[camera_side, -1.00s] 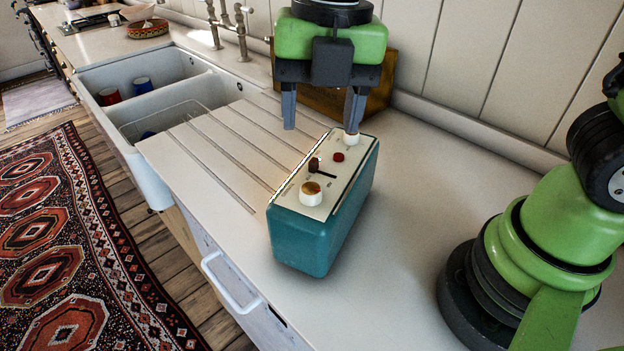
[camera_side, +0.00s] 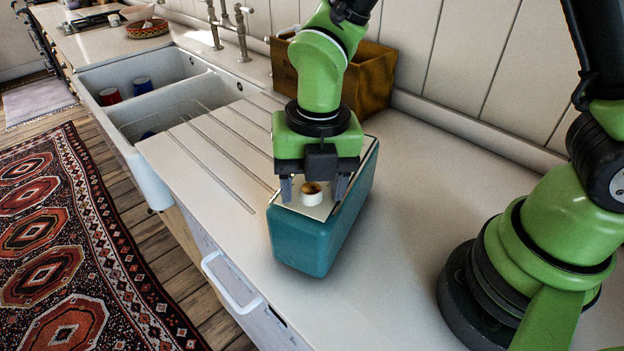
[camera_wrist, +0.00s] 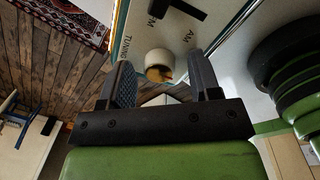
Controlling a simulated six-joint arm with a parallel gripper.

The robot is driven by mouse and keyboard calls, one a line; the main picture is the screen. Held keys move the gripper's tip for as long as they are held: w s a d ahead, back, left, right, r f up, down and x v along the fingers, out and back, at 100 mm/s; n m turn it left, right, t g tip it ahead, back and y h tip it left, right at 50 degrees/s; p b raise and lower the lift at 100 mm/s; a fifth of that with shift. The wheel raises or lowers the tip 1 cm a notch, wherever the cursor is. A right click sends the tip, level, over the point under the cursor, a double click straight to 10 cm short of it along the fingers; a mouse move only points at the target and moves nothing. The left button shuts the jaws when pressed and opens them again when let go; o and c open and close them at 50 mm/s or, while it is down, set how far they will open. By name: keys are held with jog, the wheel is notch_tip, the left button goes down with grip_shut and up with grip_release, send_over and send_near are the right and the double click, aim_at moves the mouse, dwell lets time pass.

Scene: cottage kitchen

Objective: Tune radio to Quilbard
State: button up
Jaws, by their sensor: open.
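The teal radio (camera_side: 320,236) stands on the counter with its cream control panel facing up. A cream knob with a brownish top (camera_side: 312,194) sits at the near end of the panel. In the wrist view the knob (camera_wrist: 158,64) is beside lettering that appears to read "TUNING", with "FM" and "AM" by a dark lever (camera_wrist: 180,8). My gripper (camera_side: 313,190) is open, pointing down, with one finger on each side of the knob. A gap shows between knob and fingers in the wrist view (camera_wrist: 157,80). My gripper hides the other controls in the side view.
A wooden crate (camera_side: 372,85) stands against the back wall. A double sink (camera_side: 150,75) with red and blue cups is at the left. Ribbed drainboard lies left of the radio. The counter right of the radio (camera_side: 430,190) is clear.

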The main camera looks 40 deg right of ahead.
jog(key=c, duration=0.9)
